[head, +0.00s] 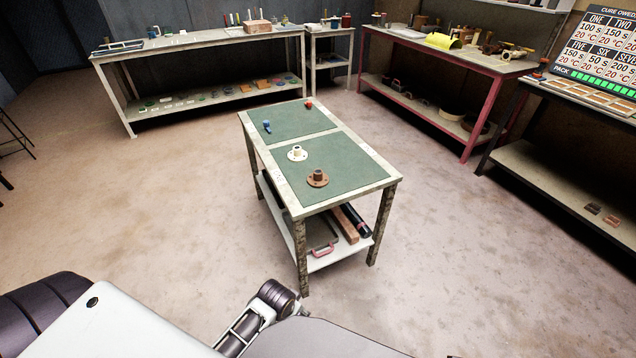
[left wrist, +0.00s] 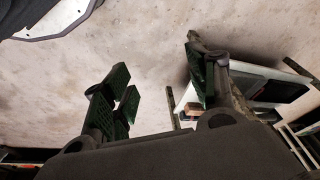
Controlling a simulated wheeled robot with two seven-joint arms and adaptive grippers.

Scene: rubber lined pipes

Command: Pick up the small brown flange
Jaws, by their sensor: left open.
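The small brown flange (head: 317,178) stands with its neck up on the green top of the small table (head: 341,193), near the front right. A cream flange (head: 297,153) stands behind it, a little to the left. My left gripper (left wrist: 165,92) shows in the left wrist view, open and empty, with its green-padded fingers wide apart over the floor. The table's legs and lower shelf are beyond its right finger. The brown flange cannot be made out in that view. In the head view neither gripper shows; only parts of my own body are at the bottom.
A blue item (head: 267,127) and a red item (head: 309,105) sit at the table's far end. Its lower shelf (head: 325,258) holds a pink-handled tool and bars. Benches line the back (head: 200,40) and right (head: 450,56). The floor (head: 170,210) around the table is clear.

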